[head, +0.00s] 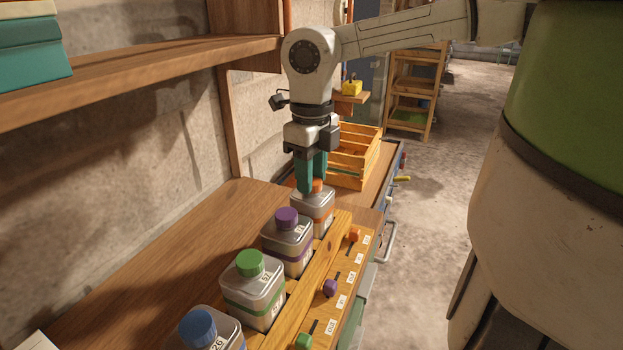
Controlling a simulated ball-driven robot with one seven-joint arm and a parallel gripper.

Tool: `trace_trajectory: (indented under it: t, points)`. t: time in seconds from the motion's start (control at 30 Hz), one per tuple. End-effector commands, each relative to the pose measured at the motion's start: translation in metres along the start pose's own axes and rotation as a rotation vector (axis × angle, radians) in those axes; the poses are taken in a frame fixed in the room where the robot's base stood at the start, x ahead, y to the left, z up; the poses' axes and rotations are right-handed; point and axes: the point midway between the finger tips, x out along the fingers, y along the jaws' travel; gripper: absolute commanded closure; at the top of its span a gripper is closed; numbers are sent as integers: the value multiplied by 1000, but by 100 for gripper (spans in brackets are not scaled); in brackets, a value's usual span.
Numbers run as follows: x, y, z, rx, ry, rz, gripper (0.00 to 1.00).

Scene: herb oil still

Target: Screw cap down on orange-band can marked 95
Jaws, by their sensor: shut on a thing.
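The can with the orange band (322,222) stands at the far end of a row of square cans in a wooden rack. Its number cannot be read here. An orange cap (318,184) is at its top, partly hidden by the fingers. My gripper (313,181) points down over this can, its teal fingers shut on the orange cap. The can looks upright. I cannot tell how far the cap sits on the neck.
A purple-capped can (288,243), a green-capped can marked 57 (252,287) and a blue-capped can marked 26 (208,330) stand nearer. The rack's front ledge (318,287) carries colored knobs. A wooden crate (356,153) stands behind my gripper. A shelf (150,72) overhangs left.

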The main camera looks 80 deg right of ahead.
Motion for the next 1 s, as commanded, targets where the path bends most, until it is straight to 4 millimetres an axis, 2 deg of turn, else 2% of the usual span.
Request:
trace_trajectory:
  t: [0.8,1.0]
  points:
    - [3,1,-1,581,2,1,100]
    - [1,1,0,648,2,3,100]
